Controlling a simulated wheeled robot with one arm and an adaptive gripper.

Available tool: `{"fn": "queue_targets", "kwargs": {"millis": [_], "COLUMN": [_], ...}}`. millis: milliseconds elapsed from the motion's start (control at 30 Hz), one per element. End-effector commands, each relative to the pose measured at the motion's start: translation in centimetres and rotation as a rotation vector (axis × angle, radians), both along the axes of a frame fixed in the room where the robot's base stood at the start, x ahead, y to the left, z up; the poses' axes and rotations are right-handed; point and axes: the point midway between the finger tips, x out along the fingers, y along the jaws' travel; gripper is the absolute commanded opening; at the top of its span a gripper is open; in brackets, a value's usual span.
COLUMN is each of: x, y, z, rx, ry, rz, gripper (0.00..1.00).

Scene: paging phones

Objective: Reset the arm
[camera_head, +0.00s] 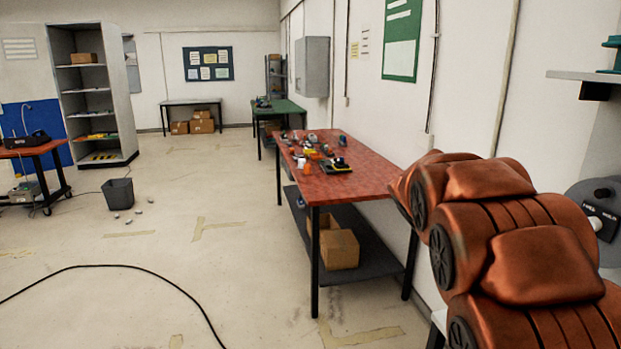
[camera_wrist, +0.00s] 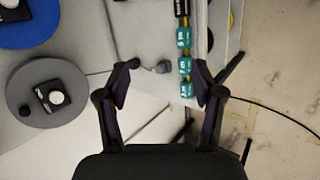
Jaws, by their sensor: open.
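My gripper (camera_wrist: 162,95) shows in the wrist view with its two dark fingers spread apart and nothing between them. Beyond the fingers are a pale grey surface and a row of teal labelled pieces (camera_wrist: 185,65) on a dark strip. My orange-brown arm (camera_head: 510,235) fills the right side of the head view, folded close to the right wall. The gripper itself is not visible in the head view.
A red-topped table (camera_head: 375,179) with several small items stands along the right wall, with a cardboard box (camera_head: 340,249) on its lower shelf. A black cable (camera_head: 140,267) crosses the floor. A dark bin (camera_head: 118,193) stands at left. The middle floor is mostly clear.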

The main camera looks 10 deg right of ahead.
Motion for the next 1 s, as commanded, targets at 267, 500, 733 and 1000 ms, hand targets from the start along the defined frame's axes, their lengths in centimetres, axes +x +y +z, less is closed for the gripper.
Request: {"fn": "queue_targets", "kwargs": {"millis": [267,500,733,1000], "x": [-6.0,-11.5,-16.9,-20.7], "y": [8.4,15.5,21.9,26.1], "z": [-2.5,-4.9,-7.0,-8.3], "rx": [0.209,0.392,0.558,0.668], "ry": [-0.031,-0.047,-0.053,-0.05], "rz": [0.023,0.045,0.066,0.077], "gripper": [0.67,0.67,0.67,0.67]}}
